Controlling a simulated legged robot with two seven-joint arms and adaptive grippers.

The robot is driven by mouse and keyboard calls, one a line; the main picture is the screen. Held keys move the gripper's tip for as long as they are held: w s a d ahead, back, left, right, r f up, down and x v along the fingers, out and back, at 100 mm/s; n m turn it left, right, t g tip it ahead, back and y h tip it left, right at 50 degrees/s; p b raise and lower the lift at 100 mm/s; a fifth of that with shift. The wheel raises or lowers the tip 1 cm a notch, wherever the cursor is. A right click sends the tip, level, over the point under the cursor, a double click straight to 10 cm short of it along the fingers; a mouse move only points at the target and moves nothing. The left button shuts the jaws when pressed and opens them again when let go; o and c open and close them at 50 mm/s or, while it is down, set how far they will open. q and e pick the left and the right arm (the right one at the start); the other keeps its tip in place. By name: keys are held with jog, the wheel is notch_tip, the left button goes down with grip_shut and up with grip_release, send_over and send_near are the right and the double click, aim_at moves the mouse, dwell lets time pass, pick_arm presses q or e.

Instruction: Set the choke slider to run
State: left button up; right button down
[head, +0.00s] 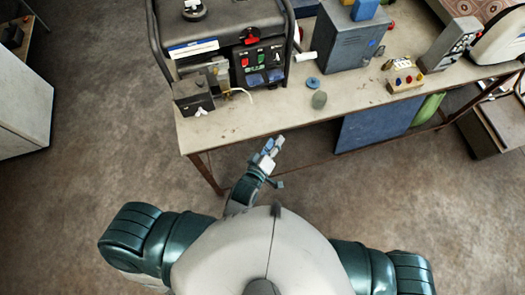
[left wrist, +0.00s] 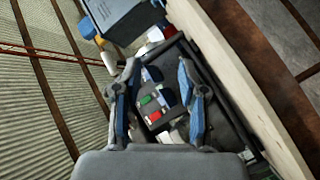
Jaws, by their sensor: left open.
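The generator (head: 225,22) stands on the bench at the upper left of the head view, in a dark tube frame. Its control panel (head: 261,66) faces me, with red, green and blue parts. The choke slider is too small to make out for sure. In the left wrist view the generator's panel (left wrist: 150,108), with a green and a red switch, shows between the fingers. My left gripper (head: 271,147) is in front of the bench's front edge, apart from the panel. It is open and empty, and its blue-padded fingers (left wrist: 158,75) stand apart. My right gripper is not in view.
The bench (head: 230,125) has a clear front strip. A grey-blue metal box (head: 345,45), a blue ring (head: 313,82), a grey-green round thing (head: 319,100) and a small button box (head: 405,80) stand right of the generator. A dark box (head: 193,93) stands at its left front.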

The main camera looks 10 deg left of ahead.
pick_arm(q)
jog(key=a+f+m+g+y+b, duration=0.1)
jog(key=a+f+m+g+y, duration=0.1)
jog(key=f, duration=0.5)
jog(key=shift+s+a+m+y, duration=0.3)
jog(key=shift+s+a+m, duration=0.15)
jog(key=shift+a+m, duration=0.5)
jog(key=shift+c, duration=0.3)
